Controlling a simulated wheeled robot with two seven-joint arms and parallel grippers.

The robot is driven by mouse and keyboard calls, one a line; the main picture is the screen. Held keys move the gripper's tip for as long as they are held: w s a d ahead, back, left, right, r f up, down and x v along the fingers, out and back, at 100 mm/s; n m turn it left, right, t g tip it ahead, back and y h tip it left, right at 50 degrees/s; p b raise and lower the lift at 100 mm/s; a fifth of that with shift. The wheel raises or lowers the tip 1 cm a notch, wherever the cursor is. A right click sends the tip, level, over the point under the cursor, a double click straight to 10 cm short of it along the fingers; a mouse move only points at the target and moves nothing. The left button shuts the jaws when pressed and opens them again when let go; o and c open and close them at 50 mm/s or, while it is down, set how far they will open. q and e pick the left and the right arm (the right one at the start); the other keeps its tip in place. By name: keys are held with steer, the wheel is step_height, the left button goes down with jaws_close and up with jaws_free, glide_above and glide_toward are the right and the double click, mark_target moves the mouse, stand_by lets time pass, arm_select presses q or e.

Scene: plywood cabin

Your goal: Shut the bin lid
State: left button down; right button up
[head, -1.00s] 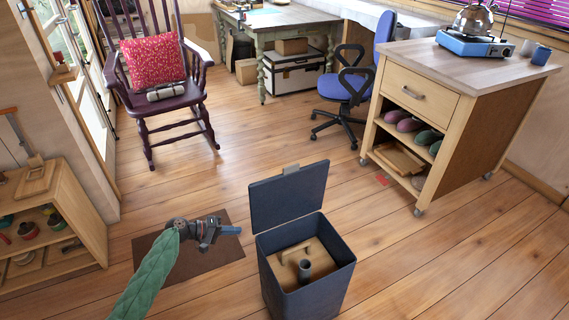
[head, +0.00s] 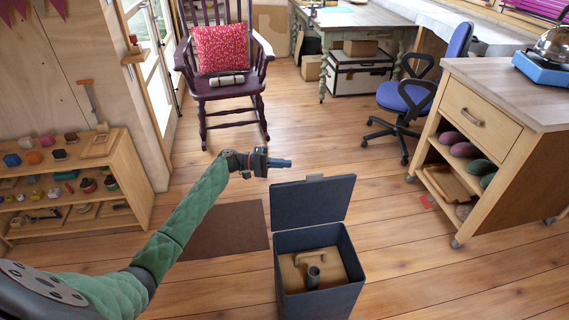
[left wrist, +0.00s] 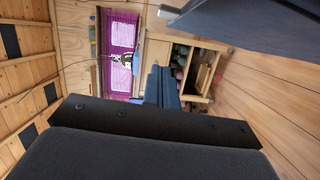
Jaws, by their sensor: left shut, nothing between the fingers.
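The dark blue-grey bin (head: 320,278) stands on the floor at the lower middle of the head view. Its lid (head: 312,202) is open, hinged at the back edge and standing up, with a small tab on its top edge. Inside the bin are a wooden piece and a dark cylinder. My left gripper (head: 284,163) is shut and empty, above and behind the lid's upper left corner, pointing right. In the left wrist view the shut fingers (left wrist: 165,88) show in the middle, and a dark panel, probably the lid (left wrist: 262,22), fills the top right. My right gripper is not in view.
A brown mat (head: 222,230) lies on the floor left of the bin. A low shelf (head: 135,180) with small items stands at the left, a rocking chair (head: 228,90) behind. A wheeled wooden cabinet (head: 520,150) stands at the right.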

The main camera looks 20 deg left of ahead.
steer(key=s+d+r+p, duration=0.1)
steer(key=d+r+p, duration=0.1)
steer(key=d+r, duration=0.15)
arm_select(q)
steer(key=s+d+p, duration=0.1)
steer(key=d+p, duration=0.1)
steer(key=d, duration=0.6)
steer(key=shift+d+f, duration=0.15)
steer(key=shift+d, duration=0.2)
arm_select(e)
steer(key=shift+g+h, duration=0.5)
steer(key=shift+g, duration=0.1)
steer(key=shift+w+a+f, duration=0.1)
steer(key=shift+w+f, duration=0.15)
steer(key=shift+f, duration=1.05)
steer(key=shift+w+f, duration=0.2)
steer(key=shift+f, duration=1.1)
